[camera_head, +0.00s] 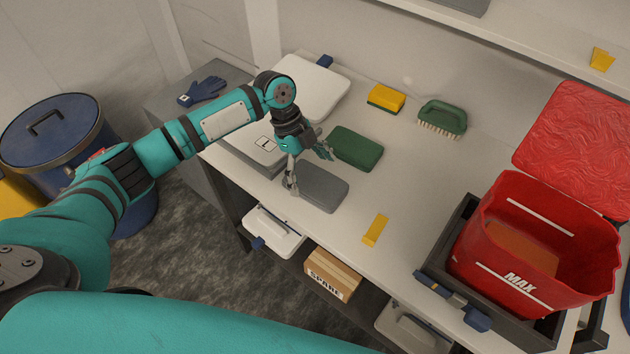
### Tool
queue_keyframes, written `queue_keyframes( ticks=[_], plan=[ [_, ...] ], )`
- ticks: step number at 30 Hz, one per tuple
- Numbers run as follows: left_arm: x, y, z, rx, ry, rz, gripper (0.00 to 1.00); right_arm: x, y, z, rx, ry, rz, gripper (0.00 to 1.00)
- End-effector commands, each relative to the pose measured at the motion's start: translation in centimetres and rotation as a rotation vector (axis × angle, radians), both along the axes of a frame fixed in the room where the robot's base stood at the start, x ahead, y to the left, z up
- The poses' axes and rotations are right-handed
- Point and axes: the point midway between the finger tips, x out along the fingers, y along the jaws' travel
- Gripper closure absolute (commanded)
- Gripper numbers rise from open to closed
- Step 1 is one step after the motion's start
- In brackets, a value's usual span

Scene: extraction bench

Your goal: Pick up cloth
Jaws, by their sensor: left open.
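A grey folded cloth-like pad (322,190) lies flat near the front edge of the bench. A green folded pad (357,148) lies just behind it. I cannot tell for sure which one the task calls the cloth. My left gripper (309,170) is open and empty, its fingers pointing down at the left end of the grey pad. One finger overlaps the grey pad's left edge in the picture and the other is close to the green pad. I cannot tell whether either finger touches. My right gripper is not in view.
A yellow sponge (386,98) and a green brush (442,119) lie toward the back of the bench. A yellow strip (375,230) lies near the front edge. A red bucket (479,247) stands at right, with a red wrinkled sheet (578,140) behind it. The bench middle is clear.

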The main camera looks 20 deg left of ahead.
Motion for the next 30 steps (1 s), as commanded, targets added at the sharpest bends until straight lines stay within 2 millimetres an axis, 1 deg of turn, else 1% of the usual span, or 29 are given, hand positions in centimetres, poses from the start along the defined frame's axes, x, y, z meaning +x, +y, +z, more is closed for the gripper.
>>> queue_keyframes(
  ticks=[1, 3, 6, 9, 15, 27, 30],
  plan=[
    [-0.1, -0.3, -0.5, -0.001, 0.005, 0.0, 0.0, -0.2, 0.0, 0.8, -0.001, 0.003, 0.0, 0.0],
    [-0.2, -0.6, -1.6, 0.0, 0.006, 0.0, 0.0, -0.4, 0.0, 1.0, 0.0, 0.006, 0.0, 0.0],
    [-0.2, -1.0, -2.7, -0.001, 0.003, 0.0, 0.0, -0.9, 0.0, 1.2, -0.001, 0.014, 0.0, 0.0],
    [-0.2, -1.2, -3.2, 0.0, 0.002, 0.001, 0.0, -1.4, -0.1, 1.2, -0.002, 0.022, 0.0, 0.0],
    [-0.3, -1.2, -3.3, -0.001, 0.002, 0.001, 0.0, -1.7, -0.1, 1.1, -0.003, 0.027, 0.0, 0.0],
    [-0.2, -1.1, -3.2, 0.0, 0.002, 0.001, 0.51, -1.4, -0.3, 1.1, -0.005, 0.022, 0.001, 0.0],
    [-0.2, -1.1, -3.2, 0.0, 0.002, 0.001, 0.52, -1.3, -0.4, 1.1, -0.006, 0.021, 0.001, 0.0]
  ],
)
